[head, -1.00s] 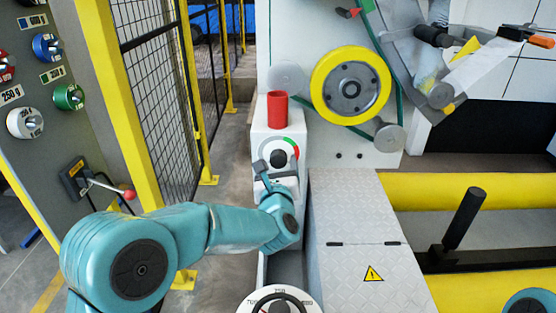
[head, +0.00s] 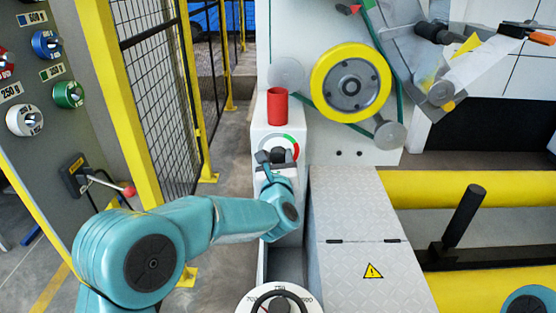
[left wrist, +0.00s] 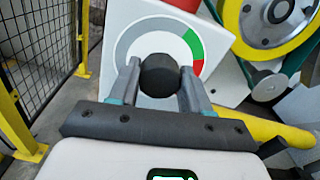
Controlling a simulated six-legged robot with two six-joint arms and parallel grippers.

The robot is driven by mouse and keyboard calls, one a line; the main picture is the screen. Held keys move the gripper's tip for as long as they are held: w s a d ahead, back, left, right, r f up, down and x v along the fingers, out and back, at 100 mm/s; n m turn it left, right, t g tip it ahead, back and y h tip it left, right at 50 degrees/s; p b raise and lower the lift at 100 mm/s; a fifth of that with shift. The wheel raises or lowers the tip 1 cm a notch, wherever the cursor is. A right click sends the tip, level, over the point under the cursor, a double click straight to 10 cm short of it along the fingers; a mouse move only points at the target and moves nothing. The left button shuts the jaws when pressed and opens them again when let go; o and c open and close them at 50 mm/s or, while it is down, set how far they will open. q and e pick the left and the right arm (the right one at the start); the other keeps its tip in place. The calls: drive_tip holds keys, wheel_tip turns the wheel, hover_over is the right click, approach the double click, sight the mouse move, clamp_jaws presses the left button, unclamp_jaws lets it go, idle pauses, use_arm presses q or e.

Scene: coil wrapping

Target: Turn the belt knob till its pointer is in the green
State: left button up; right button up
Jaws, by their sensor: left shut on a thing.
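The belt knob (left wrist: 160,75) is a dark round knob in the middle of a white dial (left wrist: 128,52) with a grey ring. A green band (left wrist: 193,44) is at the dial's upper right, with a red band (left wrist: 197,67) below it. My left gripper (left wrist: 160,83) is shut on the knob, one finger on each side. In the head view my left gripper (head: 277,158) covers much of the knob, and the dial (head: 279,140) shows around it. I cannot make out the pointer. My right gripper is not in view.
A red cup-like cylinder (head: 277,107) stands on the white box above the dial. A yellow wheel (head: 350,84) with a green belt is to the right. A panel of knobs (head: 40,150) and a yellow-framed mesh fence (head: 150,100) are on the left.

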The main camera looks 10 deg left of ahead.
use_arm(q)
drive_tip(key=m+b, duration=0.2)
drive_tip(key=shift+f+b, duration=0.2)
drive_tip(key=shift+b, duration=0.2)
drive_tip(key=m+b, duration=0.2)
drive_tip(key=m, duration=0.2)
drive_tip(key=shift+r, duration=0.15)
drive_tip(key=m, duration=0.3)
drive_tip(key=shift+d+r+m+b, duration=0.1)
drive_tip(key=shift+m+b, duration=0.25)
drive_tip(key=shift+m, duration=0.05)
drive_tip(key=m, duration=0.4)
drive_tip(key=m+p, duration=0.1)
drive_tip(key=m, duration=0.4)
drive_tip(key=shift+d, duration=0.1)
drive_tip(key=m+p, duration=0.2)
drive_tip(key=m, duration=0.2)
drive_tip(key=shift+m, duration=0.3)
drive_tip(key=m+p, duration=0.2)
drive_tip(key=m, duration=0.4)
drive_tip(key=shift+p, duration=0.35)
drive_tip(key=m, duration=0.1)
drive_tip(key=m+p, duration=0.1)
drive_tip(key=m, duration=0.2)
drive_tip(key=shift+f+p, duration=0.25)
drive_tip(key=shift+p, duration=0.1)
drive_tip(key=shift+f+m, duration=0.1)
drive_tip(key=shift+m, duration=0.3)
